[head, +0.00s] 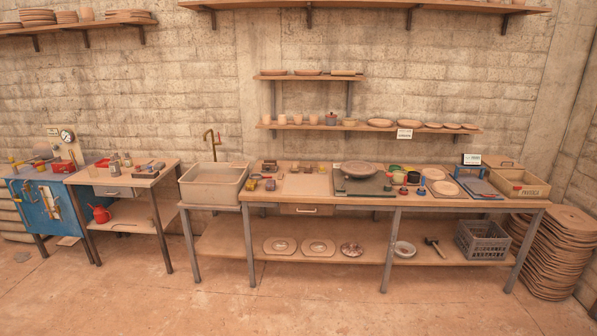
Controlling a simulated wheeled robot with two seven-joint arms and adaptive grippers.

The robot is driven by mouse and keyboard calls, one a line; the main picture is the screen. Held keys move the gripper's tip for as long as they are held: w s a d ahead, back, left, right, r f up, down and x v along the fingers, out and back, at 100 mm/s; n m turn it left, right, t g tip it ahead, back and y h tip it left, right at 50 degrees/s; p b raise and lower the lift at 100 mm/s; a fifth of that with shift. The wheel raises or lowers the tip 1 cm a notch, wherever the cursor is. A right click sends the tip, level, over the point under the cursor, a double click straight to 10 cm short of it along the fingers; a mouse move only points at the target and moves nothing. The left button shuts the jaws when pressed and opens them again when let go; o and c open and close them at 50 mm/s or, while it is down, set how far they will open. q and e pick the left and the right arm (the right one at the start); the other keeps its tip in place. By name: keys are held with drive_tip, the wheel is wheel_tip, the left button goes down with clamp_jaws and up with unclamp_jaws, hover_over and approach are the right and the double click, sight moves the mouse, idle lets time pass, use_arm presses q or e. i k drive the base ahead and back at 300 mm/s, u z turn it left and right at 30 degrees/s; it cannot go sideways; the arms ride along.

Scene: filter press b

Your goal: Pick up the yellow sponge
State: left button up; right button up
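A small yellowish block (251,184) lies on the long workbench just right of the sink and looks like the yellow sponge, but it is too small to be sure. A darker block (270,185) lies to its right. Neither of my grippers is in the head view, and nothing is seen touching these blocks.
The stone-coloured sink (213,192) with a brass tap (212,143) stands at the bench's left end. A pale board (305,185), a drawer (307,209) and a dark turntable (361,187) are to the right. Shelves of pottery hang above. The floor (270,305) in front is clear.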

sight(251, 185)
drive_tip(key=u, duration=0.2)
drive_tip(key=i, duration=3.85)
